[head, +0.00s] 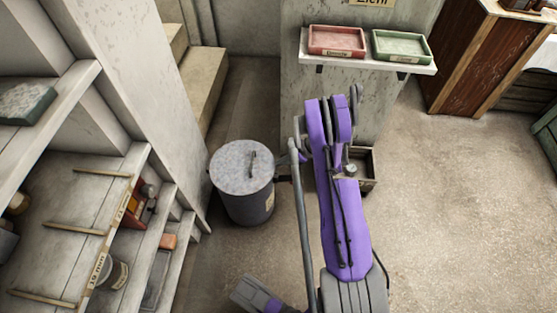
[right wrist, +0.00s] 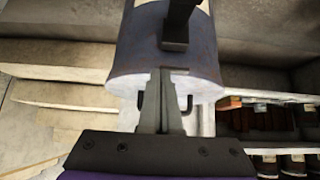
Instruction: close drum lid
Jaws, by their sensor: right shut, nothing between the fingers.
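The grey metal drum (head: 247,203) stands upright on the floor left of centre in the head view. Its mottled round lid (head: 232,175) lies flat across the top, with a dark handle (head: 252,164). Whether the rim is fully seated cannot be told. My right gripper (head: 283,179) is at the drum's right side, partly hidden by my purple arm. In the right wrist view its fingers (right wrist: 164,75) are shut and empty, in front of the grey drum (right wrist: 125,68); contact cannot be told. My left gripper seems to show only partly at the bottom edge (head: 247,292).
Shelving (head: 60,225) with jars and boxes stands close on the left. A wall shelf (head: 365,61) holds a red tray (head: 337,41) and a green tray (head: 401,47). A small wooden crate (head: 363,176) sits behind my right arm. The floor at right is clear.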

